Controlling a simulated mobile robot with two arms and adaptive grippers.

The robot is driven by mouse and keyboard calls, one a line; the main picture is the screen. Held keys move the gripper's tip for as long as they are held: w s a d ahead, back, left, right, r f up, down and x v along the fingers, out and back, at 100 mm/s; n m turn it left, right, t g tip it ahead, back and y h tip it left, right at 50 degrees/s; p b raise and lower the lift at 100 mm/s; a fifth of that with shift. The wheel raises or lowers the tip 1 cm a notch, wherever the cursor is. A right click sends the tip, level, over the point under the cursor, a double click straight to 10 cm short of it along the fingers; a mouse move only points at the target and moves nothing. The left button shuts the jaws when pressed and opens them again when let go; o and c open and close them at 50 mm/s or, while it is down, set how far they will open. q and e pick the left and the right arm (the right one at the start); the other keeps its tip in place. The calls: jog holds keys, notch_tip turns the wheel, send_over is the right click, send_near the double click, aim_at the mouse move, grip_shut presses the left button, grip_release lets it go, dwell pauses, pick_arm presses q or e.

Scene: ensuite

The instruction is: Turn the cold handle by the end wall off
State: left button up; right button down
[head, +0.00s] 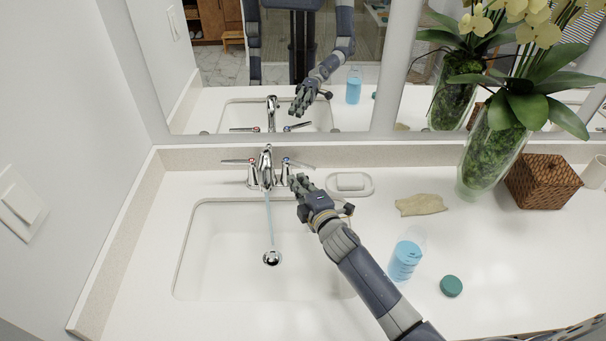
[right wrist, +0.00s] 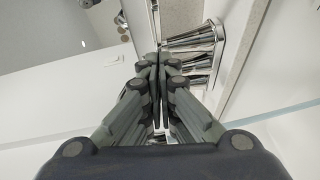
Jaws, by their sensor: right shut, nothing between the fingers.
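A chrome faucet (head: 266,168) stands behind the sink basin near the end wall at left. A thin stream of water (head: 269,215) runs from its spout to the drain. Its cold handle (head: 299,163), with a blue mark, is the right one; its lever points right and slightly toward me. The other handle (head: 238,161) has a red mark and points left. My right gripper (head: 295,181) is shut and empty, just in front of the cold handle's base; I cannot tell if they touch. In the right wrist view, chrome faucet parts (right wrist: 195,40) show beside the shut fingers (right wrist: 160,62).
A soap dish (head: 363,190) sits right of the faucet. A tan cloth (head: 421,205), a blue bottle (head: 405,258), a teal lid (head: 451,286), a flower vase (head: 490,155) and a woven box (head: 543,182) stand farther right. A mirror (head: 210,100) rises behind the counter.

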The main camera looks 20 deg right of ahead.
aim_at(307, 168)
jog(key=shift+w+d+f+p, duration=0.25)
jog(key=shift+w+d+p, duration=0.05)
jog(key=shift+w+d, duration=0.75)
jog(key=shift+w+d+b, duration=0.2)
jog(key=shift+w+d, duration=0.1)
jog(key=shift+d, duration=0.2)
jog(key=shift+w+d+b, duration=0.2)
jog(key=shift+w+d, duration=0.05)
jog(key=shift+d, duration=0.25)
jog(key=shift+w+d, duration=0.2)
jog(key=shift+d, duration=0.1)
jog(key=shift+s+a, duration=0.1)
